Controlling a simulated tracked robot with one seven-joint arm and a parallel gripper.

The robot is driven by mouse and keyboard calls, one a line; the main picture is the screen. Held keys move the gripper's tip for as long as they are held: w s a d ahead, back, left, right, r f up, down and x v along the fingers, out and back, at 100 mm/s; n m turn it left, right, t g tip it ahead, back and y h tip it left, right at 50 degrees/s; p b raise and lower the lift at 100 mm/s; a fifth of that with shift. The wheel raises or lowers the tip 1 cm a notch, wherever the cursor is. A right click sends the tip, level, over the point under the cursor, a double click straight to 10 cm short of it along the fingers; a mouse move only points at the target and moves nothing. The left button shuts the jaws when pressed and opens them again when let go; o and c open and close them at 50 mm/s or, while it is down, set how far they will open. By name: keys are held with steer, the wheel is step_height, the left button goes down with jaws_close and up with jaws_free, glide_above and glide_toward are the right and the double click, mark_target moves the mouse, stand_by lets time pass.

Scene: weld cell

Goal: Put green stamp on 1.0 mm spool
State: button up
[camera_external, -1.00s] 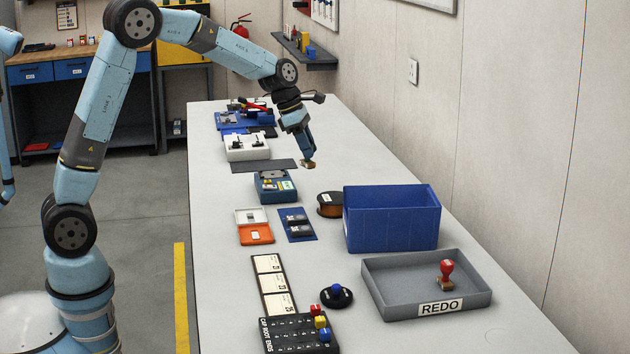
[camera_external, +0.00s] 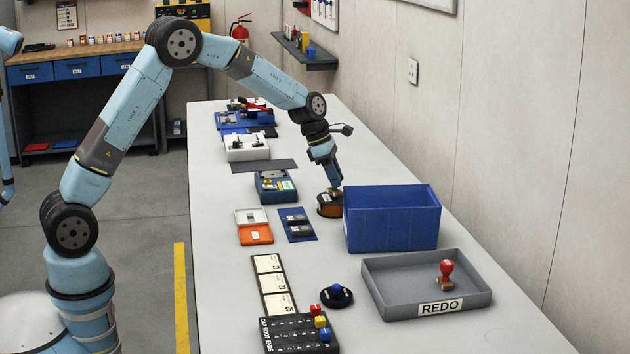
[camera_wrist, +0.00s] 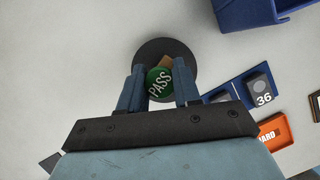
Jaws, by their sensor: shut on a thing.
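My gripper (camera_wrist: 160,88) is shut on the green stamp (camera_wrist: 159,85), whose round top reads "PASS" in the wrist view. A bit of its wooden base shows beyond the top. The stamp is over the dark round spool (camera_wrist: 165,48) in the wrist view. In the external view my gripper (camera_external: 334,187) points down at the spool (camera_external: 330,208), which has a dark rim and an orange-brown side. The stamp's base looks to be at or just above the spool's top; contact cannot be told. The spool's label is not readable.
A blue bin (camera_external: 392,222) stands close to the right of the spool. A grey REDO tray (camera_external: 420,302) holds a red stamp (camera_external: 446,274). A blue mat (camera_external: 296,224) and an orange case (camera_external: 255,234) lie to the left. Bare bench is behind the spool.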

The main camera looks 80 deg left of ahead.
steer(key=shift+f, duration=0.3)
steer(key=o, duration=1)
steer(key=shift+f, duration=0.1)
steer(key=shift+o, duration=0.2)
